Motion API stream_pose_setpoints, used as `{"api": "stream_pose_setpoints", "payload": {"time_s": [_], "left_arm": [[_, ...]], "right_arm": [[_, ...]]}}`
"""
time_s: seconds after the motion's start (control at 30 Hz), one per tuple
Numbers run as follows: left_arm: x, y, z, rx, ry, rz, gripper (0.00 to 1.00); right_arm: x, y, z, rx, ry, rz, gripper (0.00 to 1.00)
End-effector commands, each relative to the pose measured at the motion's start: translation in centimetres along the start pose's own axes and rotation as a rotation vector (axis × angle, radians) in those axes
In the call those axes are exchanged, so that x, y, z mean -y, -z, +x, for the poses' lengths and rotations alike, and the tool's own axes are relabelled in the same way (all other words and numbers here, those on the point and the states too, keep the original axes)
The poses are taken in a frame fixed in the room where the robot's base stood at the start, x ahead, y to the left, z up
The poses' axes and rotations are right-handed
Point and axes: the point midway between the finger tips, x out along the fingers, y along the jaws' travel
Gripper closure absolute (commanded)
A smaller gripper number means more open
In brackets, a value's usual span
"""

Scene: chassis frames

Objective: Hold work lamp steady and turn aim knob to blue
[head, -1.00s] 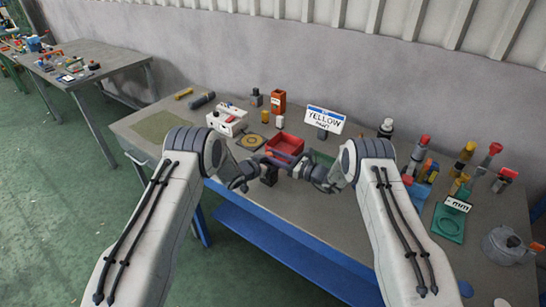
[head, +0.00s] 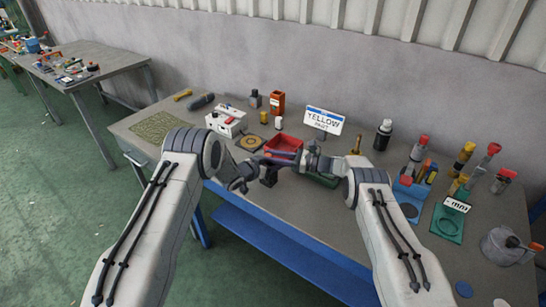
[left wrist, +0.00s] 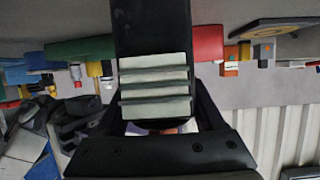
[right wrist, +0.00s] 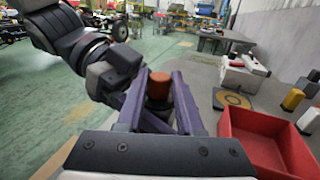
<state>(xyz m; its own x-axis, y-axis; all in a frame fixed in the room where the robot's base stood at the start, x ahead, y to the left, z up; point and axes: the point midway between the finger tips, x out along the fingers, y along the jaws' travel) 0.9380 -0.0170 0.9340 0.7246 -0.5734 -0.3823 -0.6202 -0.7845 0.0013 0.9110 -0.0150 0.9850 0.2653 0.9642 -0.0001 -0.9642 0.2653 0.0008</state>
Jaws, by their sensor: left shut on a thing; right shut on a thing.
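The work lamp (head: 269,178) is a small dark body between my two grippers in the head view, mostly hidden by them. In the left wrist view a black body with pale ribs (left wrist: 155,85), apparently the lamp, lies between the fingers of my left gripper (head: 248,178), which is shut on it. In the right wrist view an orange-brown round knob (right wrist: 160,80) sits between the purple fingers of my right gripper (right wrist: 159,98), which is shut on it. No colour marks around the knob can be made out.
A red bin (head: 284,144) stands just behind the grippers. A black bottle (head: 383,135) and several tools fill the right side.

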Motion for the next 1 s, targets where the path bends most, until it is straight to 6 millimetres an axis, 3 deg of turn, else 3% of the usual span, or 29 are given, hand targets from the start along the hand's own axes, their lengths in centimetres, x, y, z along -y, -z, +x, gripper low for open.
{"api": "stream_pose_setpoints", "payload": {"time_s": [0.07, 0.47, 1.0], "left_arm": [[0.0, 0.0, 0.0, 0.001, 0.000, 0.004, 1.00], [0.0, 0.0, 0.0, 0.000, 0.001, 0.002, 1.00], [0.1, 0.0, 0.0, 0.000, 0.001, 0.001, 1.00]], "right_arm": [[-0.1, -0.1, 0.1, 0.001, -0.003, -0.002, 0.51], [0.1, 0.0, -0.8, 0.000, 0.002, 0.001, 0.51], [0.0, 0.0, -10.8, 0.000, 0.001, -0.002, 0.51]]}}
